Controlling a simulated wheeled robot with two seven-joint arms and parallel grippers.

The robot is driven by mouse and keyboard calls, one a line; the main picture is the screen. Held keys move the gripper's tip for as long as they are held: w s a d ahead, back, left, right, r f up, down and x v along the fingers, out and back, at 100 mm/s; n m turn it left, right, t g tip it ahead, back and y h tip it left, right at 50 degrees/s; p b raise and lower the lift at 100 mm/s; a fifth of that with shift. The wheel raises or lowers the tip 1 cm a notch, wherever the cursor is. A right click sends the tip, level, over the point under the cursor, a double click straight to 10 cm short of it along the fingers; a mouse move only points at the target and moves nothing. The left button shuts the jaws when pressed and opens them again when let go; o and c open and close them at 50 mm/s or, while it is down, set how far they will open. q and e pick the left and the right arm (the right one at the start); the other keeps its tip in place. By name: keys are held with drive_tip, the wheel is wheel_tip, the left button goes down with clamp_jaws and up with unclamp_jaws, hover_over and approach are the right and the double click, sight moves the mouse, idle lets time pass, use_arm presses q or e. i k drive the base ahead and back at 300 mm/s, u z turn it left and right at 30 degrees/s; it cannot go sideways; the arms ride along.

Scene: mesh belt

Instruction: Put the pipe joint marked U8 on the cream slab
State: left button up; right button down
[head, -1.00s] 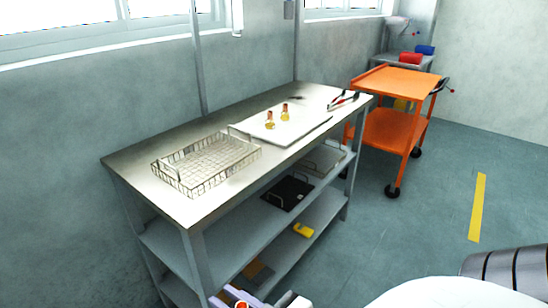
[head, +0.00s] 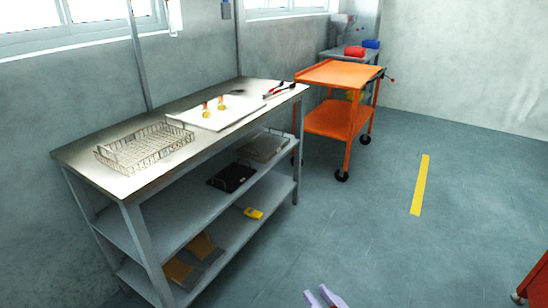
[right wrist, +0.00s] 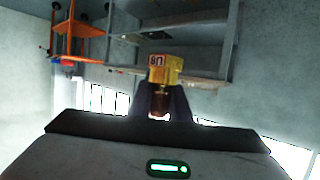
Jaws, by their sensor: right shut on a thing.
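The pipe joint (right wrist: 166,76) is a yellow brass piece with a darker copper-brown part, seen in the right wrist view. It carries a small label whose characters appear upside down and are consistent with U8. My right gripper (right wrist: 160,100) is shut on it. In the head view only the lilac fingertips of my right gripper (head: 325,297) show at the bottom edge, over the floor and away from the bench. The cream slab (head: 190,118) lies on the bench top. Two similar brass-and-copper joints (head: 206,110) (head: 221,104) stand on it. My left gripper is not in view.
The steel bench (head: 75,155) also holds a wire basket (head: 145,148) left of the slab and red-handled pliers (head: 278,89) to its right. Its shelves hold a black tray (head: 232,177) and a yellow item (head: 254,213). An orange cart (head: 335,118) stands beyond. The middle floor is clear.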

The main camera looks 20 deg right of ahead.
sight(235, 103)
drive_tip(key=z, duration=0.75)
drive_tip(key=i, duration=0.95)
drive_tip(key=z, duration=0.4)
drive_tip(key=i, duration=1.3)
drive_tip(key=u, duration=0.75)
